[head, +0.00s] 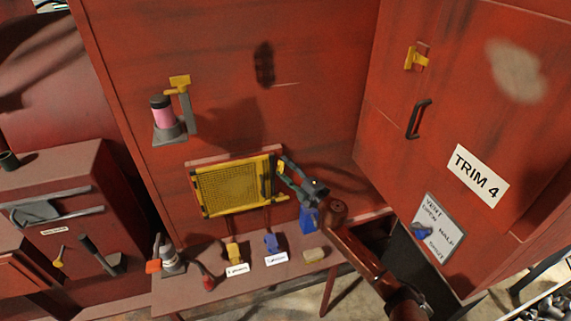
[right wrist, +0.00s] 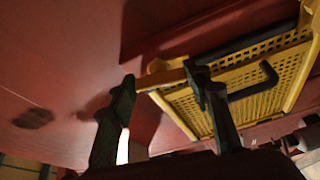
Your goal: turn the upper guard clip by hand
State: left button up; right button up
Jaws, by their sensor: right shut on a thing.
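The yellow mesh guard (head: 232,190) is mounted on the red wall in the middle of the head view. It also shows at the upper right of the right wrist view (right wrist: 240,76). My right gripper (head: 283,168) is at the guard's upper right corner. In the right wrist view its two dark fingers (right wrist: 159,77) stand on either side of a yellow clip (right wrist: 165,77) at the guard's edge, and they are shut on it. The fingers hide part of the clip, so its exact angle is hard to tell. My left gripper is not in view.
Below the guard, a shelf (head: 225,284) holds yellow and blue labelled pieces and a pale block (head: 314,254). A red cabinet (head: 465,110) marked TRIM 4 stands close on the right, with a black handle (head: 419,119).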

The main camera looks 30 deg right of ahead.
jog(key=shift+d+r+n+g+p, duration=0.1)
jog(key=shift+r+n+g+p, duration=0.15)
jog(key=shift+n+p, duration=0.35)
jog(key=shift+d+r+n+g+p, duration=0.1)
jog(key=shift+n+g+p, duration=0.15)
jog(key=shift+n+p, duration=0.3)
jog(key=o, duration=0.8)
jog(key=shift+w, duration=0.1)
jog(key=o, duration=0.4)
jog(key=shift+a+f, duration=0.1)
jog(key=shift+f, duration=0.05)
jog(key=shift+c, duration=0.2)
jog(key=shift+f, duration=0.1)
jog(key=s+d, duration=0.2)
jog(key=s, duration=1)
jog(key=shift+w, duration=0.1)
